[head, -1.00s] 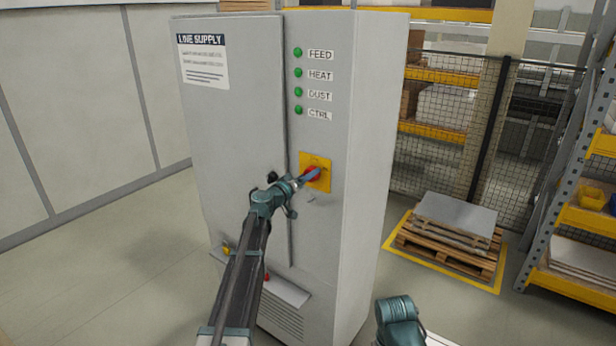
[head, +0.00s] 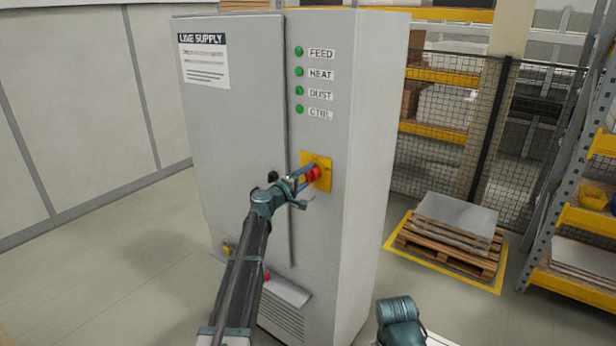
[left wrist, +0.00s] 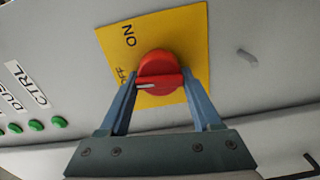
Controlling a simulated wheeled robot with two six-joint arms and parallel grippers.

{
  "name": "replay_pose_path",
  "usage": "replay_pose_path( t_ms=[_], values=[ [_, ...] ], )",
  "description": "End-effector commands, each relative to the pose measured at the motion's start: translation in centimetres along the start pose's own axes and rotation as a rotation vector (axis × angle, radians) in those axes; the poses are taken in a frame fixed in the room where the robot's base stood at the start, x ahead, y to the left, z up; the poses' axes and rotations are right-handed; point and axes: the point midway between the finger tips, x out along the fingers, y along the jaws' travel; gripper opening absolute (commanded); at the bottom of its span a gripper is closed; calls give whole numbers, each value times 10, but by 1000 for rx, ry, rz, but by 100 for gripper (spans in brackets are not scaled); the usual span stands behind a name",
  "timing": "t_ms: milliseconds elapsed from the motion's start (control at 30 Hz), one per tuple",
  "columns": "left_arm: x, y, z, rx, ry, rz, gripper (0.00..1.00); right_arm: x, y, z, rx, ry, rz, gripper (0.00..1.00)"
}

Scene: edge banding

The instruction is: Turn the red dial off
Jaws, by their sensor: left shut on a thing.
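The red dial (head: 314,174) sits on a yellow plate (head: 326,161) on the grey cabinet's front. In the left wrist view, the dial (left wrist: 160,74) has a raised bar lying nearly level across the picture. The white mark at the bar's left end is close to the OFF lettering. ON is printed higher on the plate (left wrist: 180,38). My left gripper (left wrist: 160,83) is shut on the dial, with a blue finger at each end of the bar. In the head view, my left gripper (head: 308,177) reaches the dial from the left. My right gripper is out of view.
Green lamps (head: 299,80) labelled FEED, HEAT, DUST and CTRL run above the dial, all green. A dark door handle (head: 273,176) is close to my left wrist. A pallet (head: 447,245), mesh fence and yellow shelving stand to the right.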

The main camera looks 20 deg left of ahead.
Motion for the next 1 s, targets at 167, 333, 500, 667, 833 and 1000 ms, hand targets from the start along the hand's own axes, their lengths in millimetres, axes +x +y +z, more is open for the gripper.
replay_pose_path(
  t_ms=[167,333,500,667,833,1000],
  values=[
    [-1,-1,0,-76,1,-1,10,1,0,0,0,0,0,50],
    [-1,-1,0,-118,1,-1,10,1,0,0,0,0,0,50],
    [-1,-1,0,-136,1,-1,10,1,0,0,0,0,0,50],
    [-1,-1,0,-139,1,-1,10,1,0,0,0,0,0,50],
    [-1,-1,0,-139,1,-1,10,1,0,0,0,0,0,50],
    [-1,-1,0,-139,1,-1,87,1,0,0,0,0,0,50]
  ],
)
